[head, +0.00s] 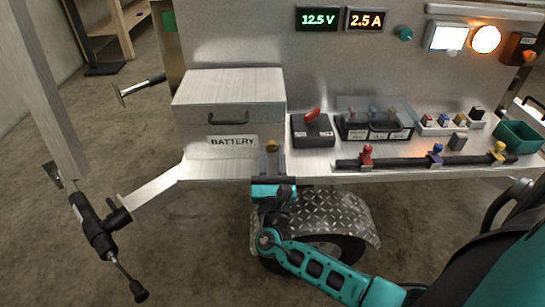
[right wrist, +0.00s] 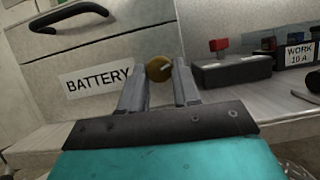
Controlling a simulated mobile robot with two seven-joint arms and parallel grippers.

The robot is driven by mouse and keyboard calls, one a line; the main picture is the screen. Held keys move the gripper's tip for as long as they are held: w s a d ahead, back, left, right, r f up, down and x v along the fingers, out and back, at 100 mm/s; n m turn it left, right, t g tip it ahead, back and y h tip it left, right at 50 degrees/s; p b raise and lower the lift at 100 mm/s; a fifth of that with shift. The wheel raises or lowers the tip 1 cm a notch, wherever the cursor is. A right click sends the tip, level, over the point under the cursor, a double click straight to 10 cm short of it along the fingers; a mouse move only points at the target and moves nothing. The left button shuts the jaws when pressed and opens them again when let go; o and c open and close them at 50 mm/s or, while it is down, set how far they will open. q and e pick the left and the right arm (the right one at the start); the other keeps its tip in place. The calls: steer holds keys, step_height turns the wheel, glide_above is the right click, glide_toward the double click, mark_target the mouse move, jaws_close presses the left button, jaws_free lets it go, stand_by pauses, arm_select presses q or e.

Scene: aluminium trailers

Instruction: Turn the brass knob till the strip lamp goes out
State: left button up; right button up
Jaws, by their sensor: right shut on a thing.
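The brass knob (head: 272,146) sits at the front of the aluminium trailer, just right of the BATTERY label. My right gripper (head: 272,160) reaches up to it from below. In the right wrist view the round knob (right wrist: 159,68) shows between the two grey fingertips of my gripper (right wrist: 160,76), which are shut on it; a pale mark crosses its face. A long pale bar (head: 485,10) at the upper right looks like the strip lamp; I cannot tell if it is lit. My left gripper is not in view.
The battery box (head: 228,97) stands left of the knob. A black block with a red switch (head: 312,131) stands close to its right. A black bar with coloured clamps (head: 410,161) lies along the shelf edge. A square lamp (head: 447,37) and an orange lamp (head: 486,39) glow.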

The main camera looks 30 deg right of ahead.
steer(key=shift+a+f+m+g+h+b, duration=0.1)
steer(key=shift+f+m+g+h+b, duration=0.15)
steer(key=shift+m+h+b, duration=0.4)
steer(key=shift+r+m+g, duration=0.15)
steer(key=shift+m+g, duration=0.2)
steer(key=shift+m, duration=0.8)
steer(key=shift+r+h, duration=0.1)
steer(key=shift+h, duration=0.25)
steer(key=o, duration=1.1)
steer(key=shift+c, duration=0.2)
steer(key=shift+s+a, duration=0.15)
steer(key=shift+a, duration=0.05)
steer(key=v, duration=1.2)
steer(key=shift+s, duration=0.15)
